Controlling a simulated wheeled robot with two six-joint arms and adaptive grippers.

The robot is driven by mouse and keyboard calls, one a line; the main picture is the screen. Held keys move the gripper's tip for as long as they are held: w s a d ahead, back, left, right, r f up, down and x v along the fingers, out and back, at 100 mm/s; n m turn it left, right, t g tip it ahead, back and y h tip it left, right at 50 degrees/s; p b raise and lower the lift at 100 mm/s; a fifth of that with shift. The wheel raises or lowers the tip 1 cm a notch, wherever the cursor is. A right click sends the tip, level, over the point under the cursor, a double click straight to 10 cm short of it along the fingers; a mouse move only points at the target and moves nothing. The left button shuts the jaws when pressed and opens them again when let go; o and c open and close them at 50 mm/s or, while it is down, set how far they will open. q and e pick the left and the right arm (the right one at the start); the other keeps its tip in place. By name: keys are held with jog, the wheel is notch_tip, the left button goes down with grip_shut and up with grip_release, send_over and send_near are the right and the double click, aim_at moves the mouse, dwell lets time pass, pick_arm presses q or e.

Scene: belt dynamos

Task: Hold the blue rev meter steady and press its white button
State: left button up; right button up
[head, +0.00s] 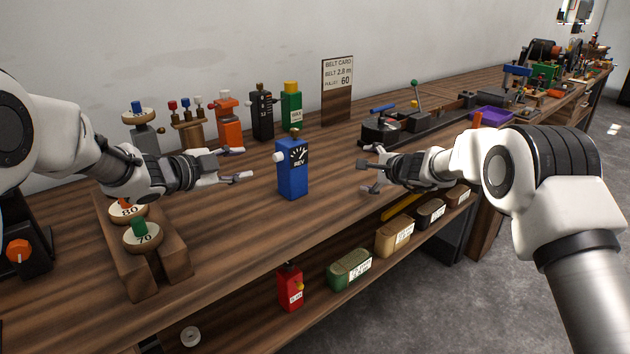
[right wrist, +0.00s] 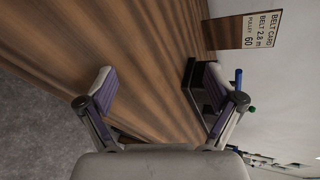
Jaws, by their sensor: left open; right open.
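The blue rev meter (head: 293,170) stands upright on the wooden bench near its front edge. It has a dial marked REV, and a white button (head: 279,157) sticks out of its left side. My left gripper (head: 243,163) is open and empty, left of the meter and apart from it, with its fingertips toward the button side. My right gripper (head: 366,177) is open and empty, right of the meter and apart from it.
Behind the meter stand a green box (head: 291,108), a black box (head: 262,115) and an orange device (head: 229,120). A belt card (head: 337,92) stands at the back. A wooden rack (head: 172,255) with labelled discs lies front left. Bench around the meter is clear.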

aim_at(300, 171)
jog(key=s+a+m+y, duration=0.1)
jog(key=a+m, duration=0.1)
jog(key=a, duration=0.1)
jog(key=s+a+m+y, duration=0.1)
jog(key=a+m, duration=0.1)
jog(key=a, duration=0.2)
jog(key=s+a+m+y, duration=0.2)
jog(key=a, duration=0.2)
jog(key=shift+f, duration=0.3)
jog(key=a+m, duration=0.1)
jog(key=s+a+m+t+y, duration=0.1)
jog(key=m, duration=0.1)
jog(key=s+a+r+m, duration=0.1)
jog(key=m, duration=0.1)
jog(key=shift+t, duration=0.4)
jog(key=shift+s+a+r+m+t, duration=0.2)
jog(key=shift+m+t, duration=0.1)
jog(key=shift+m, duration=0.1)
pick_arm(q)
jog(key=shift+w, duration=0.1)
pick_arm(e)
jog(key=x, duration=0.7)
jog(key=shift+w+a, duration=0.15)
jog(key=shift+w, duration=0.2)
pick_arm(q)
jog(key=shift+c, duration=0.4)
pick_arm(e)
jog(key=c, duration=1.7)
pick_arm(q)
grip_shut()
